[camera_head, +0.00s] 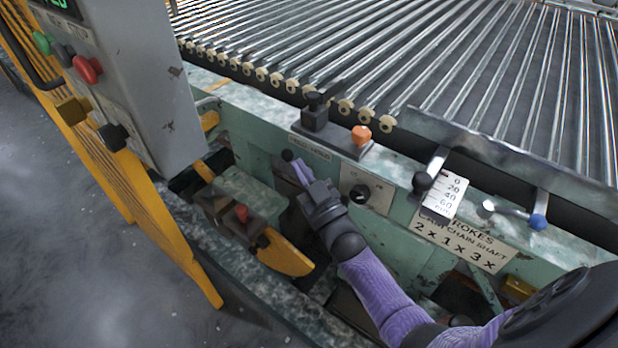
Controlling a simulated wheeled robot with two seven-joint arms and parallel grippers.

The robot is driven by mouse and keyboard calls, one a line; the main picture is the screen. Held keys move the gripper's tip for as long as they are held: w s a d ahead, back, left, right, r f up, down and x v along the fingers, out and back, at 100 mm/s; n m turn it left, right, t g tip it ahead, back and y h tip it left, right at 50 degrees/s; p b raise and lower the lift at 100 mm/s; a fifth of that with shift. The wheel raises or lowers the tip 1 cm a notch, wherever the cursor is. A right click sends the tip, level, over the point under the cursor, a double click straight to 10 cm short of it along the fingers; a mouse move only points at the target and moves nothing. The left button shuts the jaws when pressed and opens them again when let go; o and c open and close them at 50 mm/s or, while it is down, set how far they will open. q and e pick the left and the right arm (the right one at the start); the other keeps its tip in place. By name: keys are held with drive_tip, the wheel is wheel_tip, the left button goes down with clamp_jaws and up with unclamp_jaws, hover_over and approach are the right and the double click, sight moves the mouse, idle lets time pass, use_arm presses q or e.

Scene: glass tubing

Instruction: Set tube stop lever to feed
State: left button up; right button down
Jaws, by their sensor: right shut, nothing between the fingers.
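The tube stop lever, a dark lever with a round black knob (287,155), stands at the front of the green machine frame. It is just below a small label plate (310,147) whose wording is too small to read surely. My right gripper (299,168) is shut and empty, with its fingertips close beside the knob on its right. I cannot tell whether they touch it. The lever's lower part is partly hidden. My left gripper is not in view.
A black block and an orange knob (361,135) sit on the ledge above. A dial plate (367,190), a scale lever (422,182) and a blue-knobbed lever (538,221) are to the right. A yellow pedal (286,256) lies below; a control box (150,80) stands left.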

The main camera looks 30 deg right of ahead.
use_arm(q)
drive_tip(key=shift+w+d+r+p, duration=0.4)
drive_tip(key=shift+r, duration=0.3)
use_arm(e)
drive_tip(key=r+v, duration=0.1)
drive_tip(key=v, duration=0.9)
drive_tip(key=shift+s, duration=0.3)
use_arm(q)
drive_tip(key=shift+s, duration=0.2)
use_arm(e)
drive_tip(key=shift+d, duration=0.1)
drive_tip(key=s+a+f+g, duration=0.1)
drive_tip(key=s+f+g, duration=0.6)
drive_tip(key=f, duration=0.5)
drive_tip(key=s+a+f+g, duration=0.2)
drive_tip(key=s+f+g, duration=0.45)
drive_tip(key=f, duration=0.65)
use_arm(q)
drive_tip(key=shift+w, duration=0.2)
use_arm(e)
drive_tip(key=s+f+g, duration=0.3)
drive_tip(key=s+g, duration=0.1)
drive_tip(key=s, duration=0.7)
drive_tip(key=s+f+g+h, duration=0.1)
drive_tip(key=s+f+g, duration=0.3)
drive_tip(key=s, duration=0.7)
drive_tip(key=shift+s+g, duration=0.3)
drive_tip(key=shift+g, duration=0.25)
